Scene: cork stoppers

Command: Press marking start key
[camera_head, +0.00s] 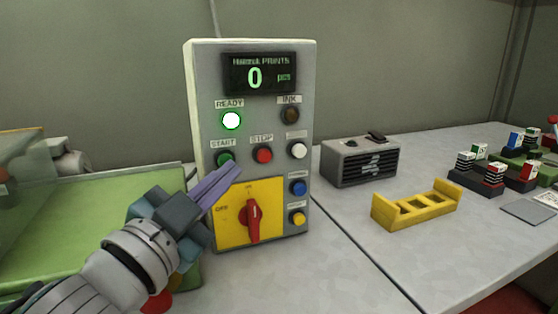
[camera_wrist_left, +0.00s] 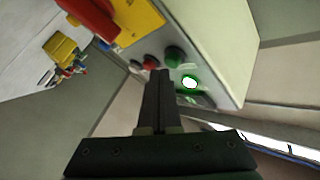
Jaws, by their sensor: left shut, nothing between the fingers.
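The green START key (camera_head: 224,158) sits on the front of a grey control box (camera_head: 202,75), under the lit READY lamp (camera_head: 231,120). Its display reads 0. My left gripper (camera_head: 234,172) is shut and empty, its fingertips just below and right of the START key in the head view. In the left wrist view the closed fingers (camera_wrist_left: 160,76) point toward the panel, with the green key (camera_wrist_left: 174,56) just beyond the tips. I cannot tell whether they touch it. The right gripper is not in view.
A red STOP button (camera_head: 263,155) is right of START. A red rotary switch (camera_head: 253,220) on a yellow plate is below. A grey speaker-like box (camera_head: 359,163), a yellow holder (camera_head: 415,206) and several stamps (camera_head: 480,176) stand on the right. A green surface (camera_head: 80,220) lies left.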

